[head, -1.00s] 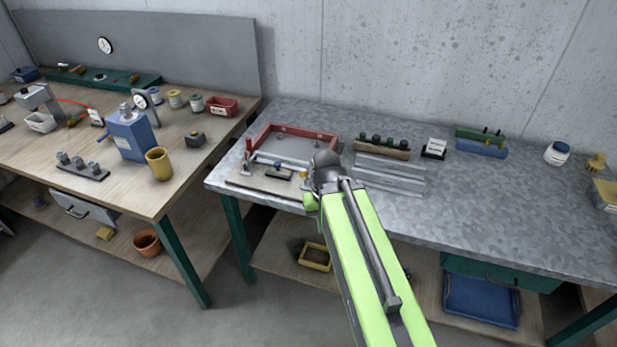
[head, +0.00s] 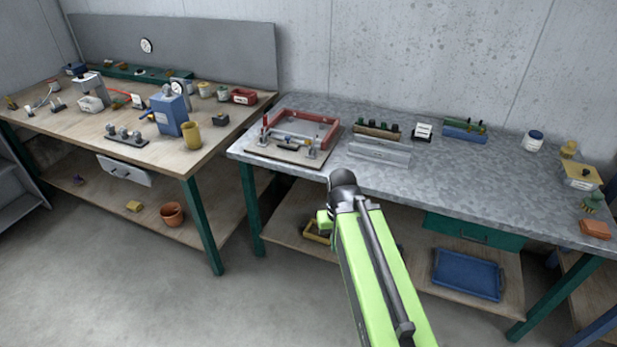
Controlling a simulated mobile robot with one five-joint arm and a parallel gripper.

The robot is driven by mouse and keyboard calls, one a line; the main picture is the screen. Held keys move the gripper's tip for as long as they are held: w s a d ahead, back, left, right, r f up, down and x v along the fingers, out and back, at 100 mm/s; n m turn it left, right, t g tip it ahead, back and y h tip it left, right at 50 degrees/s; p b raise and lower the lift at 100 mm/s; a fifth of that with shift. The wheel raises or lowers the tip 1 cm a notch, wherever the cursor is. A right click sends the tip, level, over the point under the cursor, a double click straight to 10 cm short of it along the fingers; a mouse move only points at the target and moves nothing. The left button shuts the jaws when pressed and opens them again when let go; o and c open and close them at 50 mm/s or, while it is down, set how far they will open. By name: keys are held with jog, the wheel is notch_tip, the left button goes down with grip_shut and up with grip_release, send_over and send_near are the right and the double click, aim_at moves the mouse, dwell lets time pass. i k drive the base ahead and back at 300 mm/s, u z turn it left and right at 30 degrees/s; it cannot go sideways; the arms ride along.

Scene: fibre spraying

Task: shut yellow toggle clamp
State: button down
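A wooden board with clamps (head: 270,151) lies at the front left of the grey metal-topped table, before a red-edged frame (head: 334,133). A small clamp with a yellowish spot (head: 308,142) stands at the board's right end; I take it for the yellow toggle clamp, but it is too small to tell if it is open or shut. A red-handled clamp (head: 265,124) stands upright at the left end. My gripper's fingers do not show.
Metal bars (head: 380,152) and a rack of dark knobs (head: 378,131) are right of the frame. The middle of the metal table (head: 455,170) is clear. A wooden bench (head: 70,128) with a blue device (head: 168,113) stands at the left. A blue tray (head: 467,274) lies on the lower shelf.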

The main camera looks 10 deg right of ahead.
aim_at(311, 144)
jog(key=u, duration=0.05)
jog(key=k, duration=0.2)
jog(key=u, duration=0.6)
jog(key=i, duration=1.3)
jog(key=u, duration=0.9)
jog(key=k, duration=0.8)
jog(key=u, duration=0.1)
jog(key=i, duration=0.95)
jog(key=z, duration=0.05)
